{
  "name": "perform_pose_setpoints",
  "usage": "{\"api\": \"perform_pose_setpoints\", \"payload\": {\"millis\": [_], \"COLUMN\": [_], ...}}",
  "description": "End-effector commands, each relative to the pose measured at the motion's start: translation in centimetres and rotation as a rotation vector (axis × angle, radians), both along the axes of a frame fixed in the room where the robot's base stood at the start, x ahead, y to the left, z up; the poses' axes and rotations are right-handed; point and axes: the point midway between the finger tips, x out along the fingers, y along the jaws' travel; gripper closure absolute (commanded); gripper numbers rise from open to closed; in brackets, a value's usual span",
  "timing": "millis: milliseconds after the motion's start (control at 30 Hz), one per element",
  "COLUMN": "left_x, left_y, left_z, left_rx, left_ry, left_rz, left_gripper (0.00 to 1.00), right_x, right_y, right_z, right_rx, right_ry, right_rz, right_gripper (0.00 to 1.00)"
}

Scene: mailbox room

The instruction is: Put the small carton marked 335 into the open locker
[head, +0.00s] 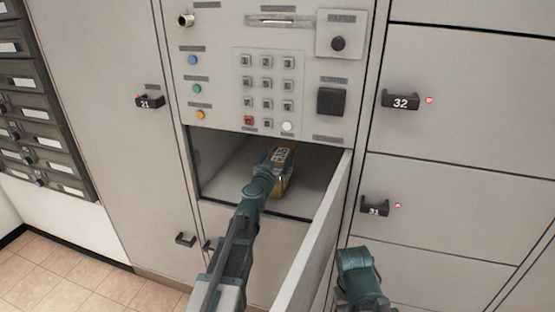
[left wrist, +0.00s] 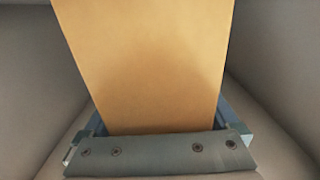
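The small brown carton (head: 284,171) is inside the open locker (head: 216,172), below the keypad panel, with dark marking on its top face that reads upside down like 335. My left gripper (head: 271,168) reaches in through the opening and is shut on the carton's near end. In the left wrist view the carton (left wrist: 150,60) fills the space between the two fingers, which lie against its sides. Whether the carton touches the locker floor cannot be told. Teal and dark parts of my right arm show at the lower right; its gripper fingers do not show.
The locker's open door (head: 318,235) juts toward me on the right of the opening, between my two arms. Closed lockers 32 (head: 402,102) and 31 (head: 375,206) are to the right, and 21 (head: 150,102) to the left. Dark mailboxes (head: 35,110) line the far left wall.

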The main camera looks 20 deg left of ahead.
Motion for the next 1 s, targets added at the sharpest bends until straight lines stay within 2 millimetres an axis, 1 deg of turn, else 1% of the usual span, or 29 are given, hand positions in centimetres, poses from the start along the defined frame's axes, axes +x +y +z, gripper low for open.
{"api": "perform_pose_setpoints", "payload": {"millis": [267,400,467,567,667,900,1000], "left_x": [0.0,0.0,-0.7,-1.9,-3.7,-8.8,-10.6], "left_y": [0.0,0.0,0.0,0.1,0.1,0.2,0.3], "left_z": [0.1,0.5,0.3,0.3,0.3,0.3,0.3], "left_rx": [0.0,0.0,0.0,0.0,0.0,0.0,0.0], "left_ry": [0.0,0.0,0.0,0.0,0.0,0.0,0.0], "left_rz": [0.0,0.0,0.0,0.001,0.001,0.0,0.001], "left_gripper": [0.0,0.0,0.0,0.0,0.0,0.0,0.0], "right_x": [0.0,0.0,0.0,0.0,0.0,0.0,0.0], "right_y": [0.0,0.0,0.0,0.0,0.0,0.0,0.0], "right_z": [0.1,0.5,0.3,0.3,0.3,0.3,0.3], "right_rx": [0.0,0.001,0.001,0.001,0.001,0.001,0.001], "right_ry": [0.0,0.0,0.0,0.0,0.0,0.0,0.0], "right_rz": [0.0,0.0,0.0,0.0,0.0,0.0,0.0], "right_gripper": [1.0,1.0,1.0,1.0,1.0,1.0,1.0]}}
